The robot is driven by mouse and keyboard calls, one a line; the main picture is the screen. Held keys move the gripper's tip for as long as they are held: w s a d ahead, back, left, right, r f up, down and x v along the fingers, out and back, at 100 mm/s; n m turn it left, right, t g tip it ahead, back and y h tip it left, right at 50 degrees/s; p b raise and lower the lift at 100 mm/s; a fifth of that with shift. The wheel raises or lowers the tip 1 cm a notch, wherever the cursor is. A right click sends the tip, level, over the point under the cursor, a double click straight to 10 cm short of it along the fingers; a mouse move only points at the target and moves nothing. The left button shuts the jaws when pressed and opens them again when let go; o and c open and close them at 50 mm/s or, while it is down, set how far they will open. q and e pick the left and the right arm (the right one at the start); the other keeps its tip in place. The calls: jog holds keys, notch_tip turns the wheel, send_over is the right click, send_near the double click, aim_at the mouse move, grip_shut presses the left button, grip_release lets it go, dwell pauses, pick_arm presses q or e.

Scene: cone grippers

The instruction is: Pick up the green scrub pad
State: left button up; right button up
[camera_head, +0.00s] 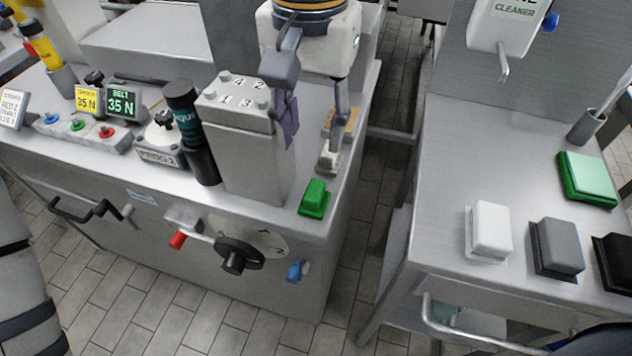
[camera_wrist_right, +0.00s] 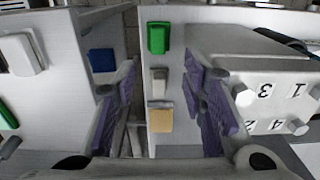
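A small green block on a green base (camera_head: 314,197), which looks like a scrub pad, sits at the front right corner of the left bench. It shows at the top middle of the wrist view (camera_wrist_right: 158,38). A larger green pad (camera_head: 587,175) lies on the right bench; I cannot tell which green one the task names. My right gripper (camera_head: 314,140) hangs over the left bench's right edge, behind the small green block and apart from it. In the wrist view its purple-padded fingers (camera_wrist_right: 161,125) are spread wide with nothing held. My left gripper is not in view.
A pale block (camera_wrist_right: 159,82) and a tan block (camera_wrist_right: 160,120) line up behind the small green one. A numbered metal block (camera_head: 238,150) stands close to its left. White (camera_head: 490,228), grey (camera_head: 560,246) and black pads sit on the right bench. A gap separates the benches.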

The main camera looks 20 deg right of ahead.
aim_at(314, 191)
notch_tip(314, 191, down, 13)
jog(key=shift+s+f+b, duration=0.15)
jog(key=shift+f+b, duration=0.05)
jog(key=shift+b, duration=0.65)
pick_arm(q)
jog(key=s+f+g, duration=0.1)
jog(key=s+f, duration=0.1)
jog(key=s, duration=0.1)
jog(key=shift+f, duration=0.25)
pick_arm(e)
jog(key=shift+r, duration=0.1)
jog(key=shift+c, duration=0.5)
jog(key=c, duration=0.7)
jog(key=shift+r, duration=0.1)
